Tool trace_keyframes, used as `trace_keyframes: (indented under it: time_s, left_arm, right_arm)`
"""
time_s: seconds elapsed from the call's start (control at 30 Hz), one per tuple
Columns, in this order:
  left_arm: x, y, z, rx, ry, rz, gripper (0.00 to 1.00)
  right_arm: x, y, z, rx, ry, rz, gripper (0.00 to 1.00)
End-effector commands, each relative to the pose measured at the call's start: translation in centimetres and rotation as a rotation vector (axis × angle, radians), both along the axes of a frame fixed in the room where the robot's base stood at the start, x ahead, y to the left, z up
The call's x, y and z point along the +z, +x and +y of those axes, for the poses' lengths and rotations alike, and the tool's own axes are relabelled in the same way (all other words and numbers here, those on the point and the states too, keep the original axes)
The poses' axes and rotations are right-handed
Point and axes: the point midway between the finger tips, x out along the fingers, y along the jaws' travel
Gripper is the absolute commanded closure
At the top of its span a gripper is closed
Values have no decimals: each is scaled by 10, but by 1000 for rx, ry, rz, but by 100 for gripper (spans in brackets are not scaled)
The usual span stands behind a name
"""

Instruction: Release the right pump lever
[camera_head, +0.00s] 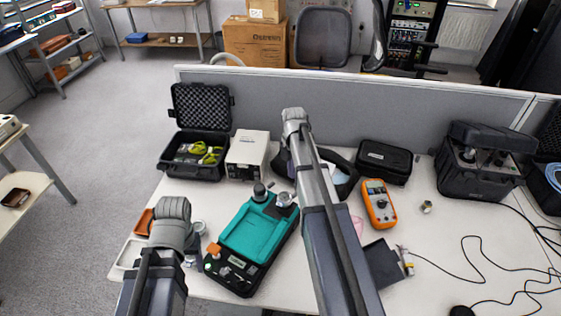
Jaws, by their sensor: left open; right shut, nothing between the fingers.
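A teal-topped device with a black base (241,279) stands on the white table between my two arms. A dark grey knob-like part (260,191) and a small metal part (284,200) sit at its far end. I cannot make out which part, if any, is the right pump lever. My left arm comes in at the lower left, beside the device. My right arm reaches over the table to the right of it and covers part of the scene. No gripper fingers show on either arm, so their contact with anything is hidden.
An open black case (190,147), a white box (247,154), a black pouch (384,161), an orange meter (379,203) and a large black case (478,165) stand on the table. A grey partition (420,108) borders its back. Cables lie at the right.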

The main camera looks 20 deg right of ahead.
Motion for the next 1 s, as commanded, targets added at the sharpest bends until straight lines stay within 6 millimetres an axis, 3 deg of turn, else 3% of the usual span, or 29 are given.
trace_keyframes:
  time_s: [0.27,1.0]
  left_arm:
    - [-3,0,0,0,0,0,38]
    - [-51,0,0,0,0,0,38]
  right_arm:
    - [-3,0,-3,17,0,-1,100]
    - [-52,0,-2,16,0,-1,100]
